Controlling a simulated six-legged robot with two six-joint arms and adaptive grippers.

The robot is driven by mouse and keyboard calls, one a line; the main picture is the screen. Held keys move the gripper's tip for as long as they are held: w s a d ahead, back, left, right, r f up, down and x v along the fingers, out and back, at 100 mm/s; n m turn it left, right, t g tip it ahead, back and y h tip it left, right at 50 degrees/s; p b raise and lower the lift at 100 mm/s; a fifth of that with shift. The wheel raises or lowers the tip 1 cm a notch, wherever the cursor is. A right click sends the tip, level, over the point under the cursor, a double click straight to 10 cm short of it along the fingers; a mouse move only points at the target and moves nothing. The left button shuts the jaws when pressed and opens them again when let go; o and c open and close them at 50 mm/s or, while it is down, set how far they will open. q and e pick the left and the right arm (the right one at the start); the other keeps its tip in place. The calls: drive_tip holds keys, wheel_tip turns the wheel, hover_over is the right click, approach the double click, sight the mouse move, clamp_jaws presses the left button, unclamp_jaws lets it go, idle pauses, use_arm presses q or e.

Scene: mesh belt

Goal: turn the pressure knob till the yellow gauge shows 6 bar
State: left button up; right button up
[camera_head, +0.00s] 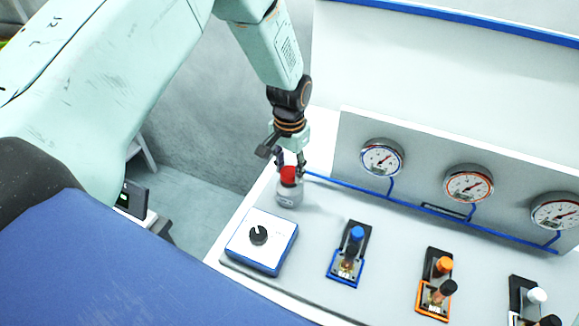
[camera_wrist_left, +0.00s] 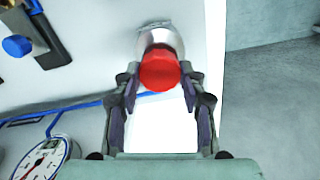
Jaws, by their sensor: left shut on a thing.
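A red knob (camera_head: 289,175) sits on a silver cylindrical body (camera_head: 289,195) at the panel's back left corner. My left gripper (camera_head: 290,166) comes down from above and is shut on the red knob, one finger on each side. The left wrist view also shows the red knob (camera_wrist_left: 158,70) between the fingertips. Three round gauges stand on the upright back plate: a left gauge (camera_head: 382,157), a middle gauge (camera_head: 469,184) with orange-red marks, and a right gauge (camera_head: 556,212). None looks plainly yellow, and their readings are too small to tell. My right gripper is out of view.
A white and blue box (camera_head: 275,259) with a black knob (camera_head: 258,235) stands in front. Valves with blue (camera_head: 356,233), orange (camera_head: 444,265) and white (camera_head: 536,295) caps stand to the right. A blue tube (camera_head: 345,185) runs behind to the gauges.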

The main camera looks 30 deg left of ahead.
sight(289, 171)
use_arm(q)
drive_tip(key=shift+w+r, duration=0.25)
drive_tip(key=shift+w, duration=0.05)
drive_tip(key=o, duration=0.8)
drive_tip(key=shift+c, duration=0.2)
drive_tip(key=o, duration=0.4)
drive_tip(key=shift+s+f, duration=0.15)
drive_tip(key=shift+s, duration=0.1)
wheel_tip(289, 171, up, 12)
wheel_tip(289, 171, down, 12)
drive_tip(key=shift+f, duration=0.1)
idle(0.3)
